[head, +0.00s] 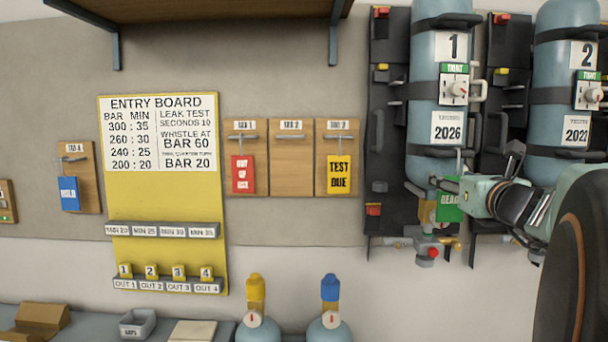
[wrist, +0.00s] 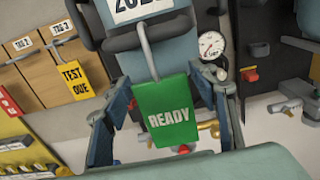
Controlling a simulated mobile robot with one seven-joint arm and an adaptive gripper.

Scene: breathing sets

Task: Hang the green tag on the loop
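The green tag (wrist: 168,112), marked READY, shows upright in the wrist view, slightly tilted. A pale bent rod, the loop (wrist: 148,55), comes down from the cylinder to the tag's top edge. The tag appears to hang there, but the hole and rod tip are not clear. My gripper (wrist: 166,96) is open, with one finger on each side of the tag; small gaps seem to show at its edges. In the head view the green tag (head: 449,208) is partly hidden by my gripper (head: 456,190), below cylinder 1. The loop (head: 459,160) shows above it.
Cylinder 1 (head: 437,95) and cylinder 2 (head: 565,95) stand on dark backplates close to my gripper. A gauge (wrist: 211,45) and valve fittings (head: 430,245) are near the tag. Other tag boards (head: 290,180) hang left, beside the yellow entry board (head: 160,210).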

